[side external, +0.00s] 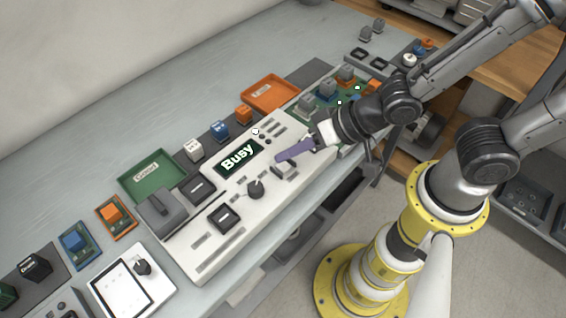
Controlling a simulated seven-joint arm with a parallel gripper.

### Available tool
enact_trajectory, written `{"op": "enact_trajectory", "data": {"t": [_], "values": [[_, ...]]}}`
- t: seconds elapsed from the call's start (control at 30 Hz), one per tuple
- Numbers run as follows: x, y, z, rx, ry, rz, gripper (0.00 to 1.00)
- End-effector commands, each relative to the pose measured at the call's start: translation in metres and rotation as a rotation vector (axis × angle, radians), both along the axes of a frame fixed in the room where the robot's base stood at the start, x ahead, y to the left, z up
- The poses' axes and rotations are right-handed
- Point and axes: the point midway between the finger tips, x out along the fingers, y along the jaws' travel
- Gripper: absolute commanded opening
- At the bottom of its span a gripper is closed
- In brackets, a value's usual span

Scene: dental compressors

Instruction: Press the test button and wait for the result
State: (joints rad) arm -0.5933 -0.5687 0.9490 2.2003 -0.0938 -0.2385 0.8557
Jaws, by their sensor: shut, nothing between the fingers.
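The white test panel (195,256) lies on the bench, with a display (239,157) that reads "Busy" in light letters. A dark knob (256,189) sits below the display. My gripper (281,157) is shut and empty, its purple fingers pointing left over the panel, right of the display. A small grey block-like part (284,171) shows just under the fingertips. I cannot tell whether the fingers touch it. No part is clearly labelled as the test button.
A green tray (131,184) and an orange tray (293,91) lie behind the panel, with small blue, white and orange blocks between them. A green board (325,101) with grey blocks stands right. A white tablet-like device (165,290) lies front left. The bench behind is clear.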

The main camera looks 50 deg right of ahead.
Motion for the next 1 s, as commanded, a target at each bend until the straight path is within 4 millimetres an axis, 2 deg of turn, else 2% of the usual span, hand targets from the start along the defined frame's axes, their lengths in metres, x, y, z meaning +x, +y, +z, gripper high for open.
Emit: {"op": "enact_trajectory", "data": {"t": [0.5,1.0], "values": [[0.0,0.0,0.044,0.001,-0.001,0.0,0.0],[0.0,0.0,0.046,0.001,-0.001,0.0,0.0]]}}
